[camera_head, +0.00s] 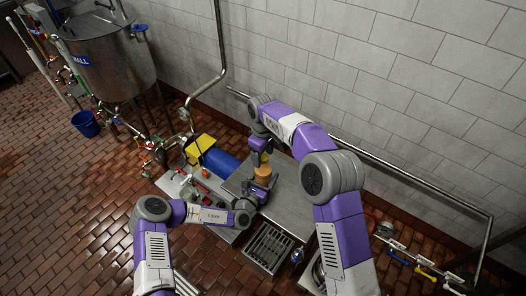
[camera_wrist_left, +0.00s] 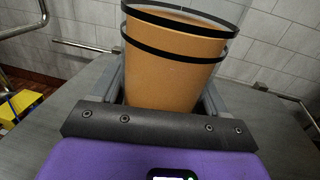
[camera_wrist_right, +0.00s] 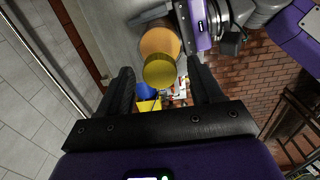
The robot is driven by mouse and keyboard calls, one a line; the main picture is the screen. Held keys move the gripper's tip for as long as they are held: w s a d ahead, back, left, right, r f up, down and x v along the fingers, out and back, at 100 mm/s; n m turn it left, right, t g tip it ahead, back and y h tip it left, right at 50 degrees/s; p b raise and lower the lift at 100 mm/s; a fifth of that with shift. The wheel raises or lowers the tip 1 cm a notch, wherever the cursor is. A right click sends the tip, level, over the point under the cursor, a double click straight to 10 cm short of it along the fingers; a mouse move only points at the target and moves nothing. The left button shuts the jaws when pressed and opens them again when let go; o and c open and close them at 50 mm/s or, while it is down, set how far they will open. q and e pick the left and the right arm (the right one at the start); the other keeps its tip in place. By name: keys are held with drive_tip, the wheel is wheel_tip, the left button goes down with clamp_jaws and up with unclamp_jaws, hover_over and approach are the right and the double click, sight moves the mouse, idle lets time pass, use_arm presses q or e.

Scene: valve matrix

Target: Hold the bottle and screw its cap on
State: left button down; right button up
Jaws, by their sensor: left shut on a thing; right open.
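The orange bottle (camera_head: 263,172) stands upright at the left part of the steel table. My left gripper (camera_head: 257,190) is shut around its side; the left wrist view shows the orange bottle wall (camera_wrist_left: 172,75) with black rings between the fingers. A yellow cap (camera_wrist_right: 159,71) shows over the top of the orange bottle (camera_wrist_right: 160,41) in the right wrist view; I cannot tell how far it is screwed down. My right gripper (camera_head: 262,148) is above the bottle, open, with its fingers on either side of the cap and apart from it.
A steel table (camera_head: 285,213) extends right of the bottle, mostly clear, with a drain grate (camera_head: 268,247) in front. A blue drum (camera_head: 220,162) and a yellow object (camera_head: 198,146) stand to the left. A tiled wall (camera_head: 340,60) and pipe lie behind.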

drive_tip(key=c, duration=1.1)
drive_tip(key=shift+m, duration=0.9)
drive_tip(key=o, duration=1.2)
wheel_tip(320, 180, up, 12)
drive_tip(key=shift+r, duration=0.1)
